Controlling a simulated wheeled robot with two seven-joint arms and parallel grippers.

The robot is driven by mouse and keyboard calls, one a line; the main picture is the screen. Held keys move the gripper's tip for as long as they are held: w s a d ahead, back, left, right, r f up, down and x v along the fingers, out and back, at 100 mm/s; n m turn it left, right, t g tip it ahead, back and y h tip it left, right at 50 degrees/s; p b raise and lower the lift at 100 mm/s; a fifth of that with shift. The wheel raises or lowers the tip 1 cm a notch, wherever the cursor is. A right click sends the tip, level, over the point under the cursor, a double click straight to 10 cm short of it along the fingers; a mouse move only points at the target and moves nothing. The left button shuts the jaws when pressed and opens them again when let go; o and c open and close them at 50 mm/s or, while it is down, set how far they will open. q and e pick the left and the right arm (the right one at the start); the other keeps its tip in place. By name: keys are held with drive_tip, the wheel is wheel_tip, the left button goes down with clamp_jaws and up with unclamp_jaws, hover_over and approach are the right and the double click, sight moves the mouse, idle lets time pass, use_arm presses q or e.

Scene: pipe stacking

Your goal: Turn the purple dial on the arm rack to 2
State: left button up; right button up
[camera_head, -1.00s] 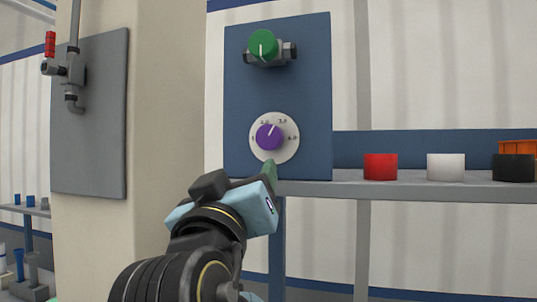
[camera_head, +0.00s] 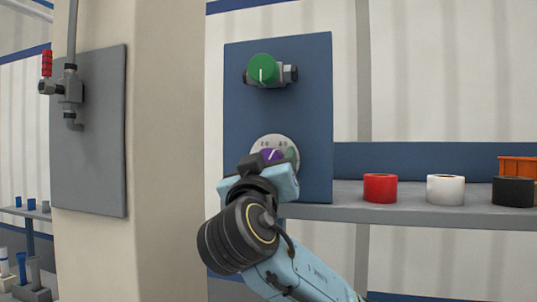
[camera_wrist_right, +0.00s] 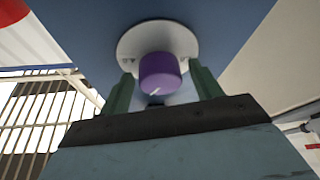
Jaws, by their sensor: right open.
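The purple dial (camera_head: 272,155) sits on a round white scale plate (camera_head: 275,141) on the blue panel (camera_head: 238,110). My right gripper partly covers it in the head view. The white mark on the dial points up and to the right there. In the right wrist view the dial (camera_wrist_right: 160,72) stands between the two green fingers of my open right gripper (camera_wrist_right: 162,88), with a gap visible on each side. The numbers on the plate are mostly hidden or too small to read surely. My left gripper is not in view.
A green knob (camera_head: 263,69) on a grey valve is above the dial. Red (camera_head: 380,189), white (camera_head: 445,190) and black (camera_head: 513,192) rolls stand on the shelf (camera_head: 400,209) at right. A grey panel with a red-handled valve (camera_head: 62,88) is at left.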

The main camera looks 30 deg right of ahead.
drive_tip(key=shift+d, duration=0.1)
drive_tip(key=shift+c, duration=0.4)
drive_tip(key=c, duration=0.9)
drive_tip(key=shift+n, duration=0.5)
drive_tip(key=n+t+y, duration=0.1)
drive_tip(key=n, duration=0.1)
drive_tip(key=shift+n+y, duration=0.3)
drive_tip(key=n+y+p, duration=0.1)
drive_tip(key=n, duration=0.2)
drive_tip(key=n+y+p, duration=0.1)
drive_tip(key=n+y, duration=0.1)
drive_tip(key=n, duration=0.2)
drive_tip(key=shift+r, duration=0.15)
drive_tip(key=shift+n+y, duration=0.8)
drive_tip(key=shift+n, duration=1.3)
